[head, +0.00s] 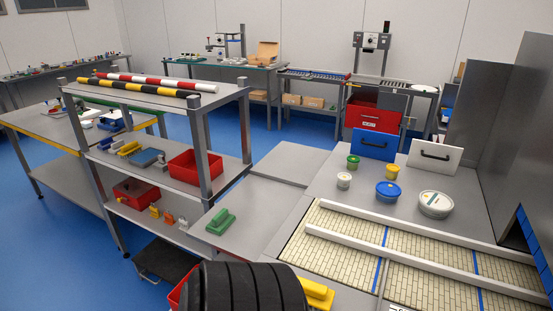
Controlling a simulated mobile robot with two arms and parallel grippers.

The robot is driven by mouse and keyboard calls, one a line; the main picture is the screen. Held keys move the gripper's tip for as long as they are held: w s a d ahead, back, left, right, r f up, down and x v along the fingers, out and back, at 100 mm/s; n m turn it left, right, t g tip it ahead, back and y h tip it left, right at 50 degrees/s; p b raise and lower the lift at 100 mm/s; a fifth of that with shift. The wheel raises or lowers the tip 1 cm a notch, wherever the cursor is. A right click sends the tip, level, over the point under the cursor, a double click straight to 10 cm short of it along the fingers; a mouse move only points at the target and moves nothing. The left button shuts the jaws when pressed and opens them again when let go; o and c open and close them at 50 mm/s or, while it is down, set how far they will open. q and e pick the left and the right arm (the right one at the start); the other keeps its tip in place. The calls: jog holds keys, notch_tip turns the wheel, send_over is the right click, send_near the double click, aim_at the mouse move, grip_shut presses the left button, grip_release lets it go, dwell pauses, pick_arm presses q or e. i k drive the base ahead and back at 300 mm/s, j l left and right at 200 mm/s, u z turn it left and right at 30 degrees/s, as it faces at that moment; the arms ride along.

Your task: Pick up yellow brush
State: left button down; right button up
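A yellow block-shaped thing (317,292), which looks like a brush, lies at the bottom middle of the head view, near the conveyor's near end. Its left part is hidden behind a large black ribbed shape. A green brush-like block (221,221) of similar form lies farther back on the grey table top (262,205). Another small yellow item (129,148) lies on the middle shelf at left; I cannot tell if it is a brush. Neither of my grippers shows in the view.
The black ribbed shape (247,290) blocks the bottom middle. A grey rack (203,150) holds red bins and striped poles. Several lidded tubs stand beyond the tan conveyor (420,262) with white rails. Blue (375,145) and white (434,157) drawer-like boxes stand behind them.

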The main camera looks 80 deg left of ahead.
aim_at(319, 296)
jog(key=u, duration=2.1)
jog(key=j, duration=0.1)
